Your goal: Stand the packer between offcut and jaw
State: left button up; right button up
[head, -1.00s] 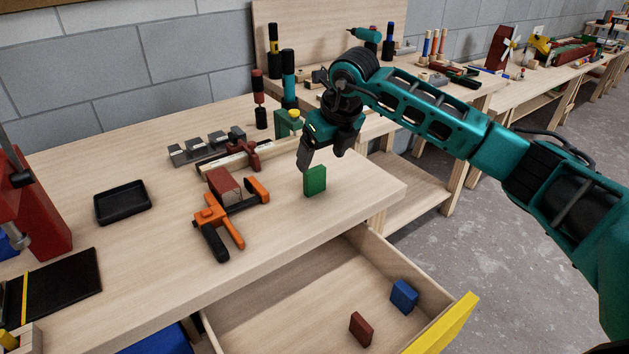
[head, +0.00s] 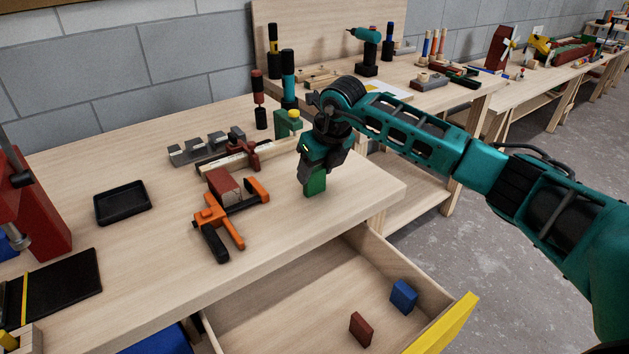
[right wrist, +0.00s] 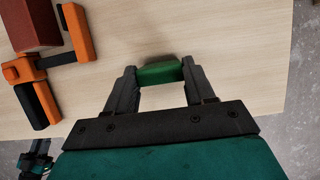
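The green packer (head: 314,184) stands upright on the bench near its right end. My right gripper (head: 313,172) is down over it from above. In the right wrist view the packer (right wrist: 160,71) lies between the fingertips of my right gripper (right wrist: 160,76), which meet its two sides with no clear gap. The red-brown offcut (head: 223,184) sits in the orange clamp, left of the packer. The clamp's orange jaw (head: 258,189) stands to the right of the offcut, with a gap between them. A dark and teal part at the lower left of the right wrist view may be my left gripper.
The open drawer (head: 285,300) below holds a blue block (head: 404,296) and a red-brown block (head: 361,329). A black tray (head: 122,203) lies left of the clamp. Behind it are a grey rack (head: 205,149) and a green block-like stand (head: 288,124). Bench between clamp and packer is clear.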

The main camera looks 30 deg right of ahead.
jog(key=c, duration=0.6)
jog(key=shift+r, duration=0.1)
jog(key=shift+c, duration=0.2)
